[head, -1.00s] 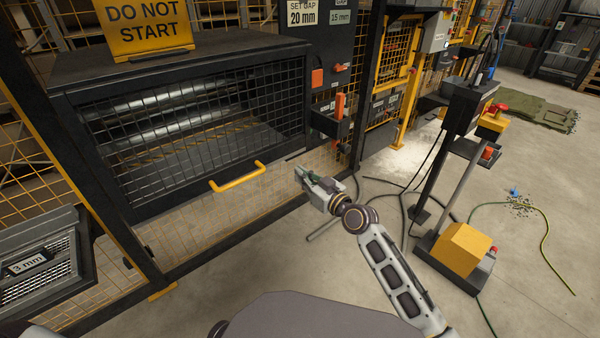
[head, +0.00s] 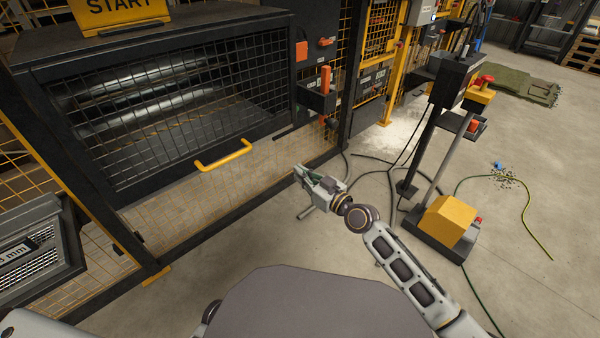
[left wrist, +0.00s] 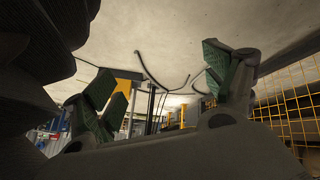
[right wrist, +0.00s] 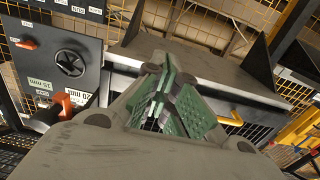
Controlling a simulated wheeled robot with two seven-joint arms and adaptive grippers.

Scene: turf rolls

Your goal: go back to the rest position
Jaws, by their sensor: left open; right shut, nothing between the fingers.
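My right gripper (head: 302,174) is in front of the caged machine, right of the yellow door handle (head: 223,156) in the head view. It looks clear of the cage, with its green-padded fingers together and empty. The right wrist view shows those fingers (right wrist: 166,95) closed, with a dark control panel (right wrist: 65,55) beyond them. My left gripper (left wrist: 157,85) shows only in the left wrist view. Its green-padded fingers are wide apart with nothing between them. In the head view only a pale part of my left arm shows at the lower left corner.
The mesh-fronted machine (head: 110,186) and its yellow mesh fence run along the left. A pedestal with a yellow box (head: 447,222) stands to the right, with cables and a green-yellow hose (head: 535,225) on the floor. Open concrete lies between my right arm and the fence.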

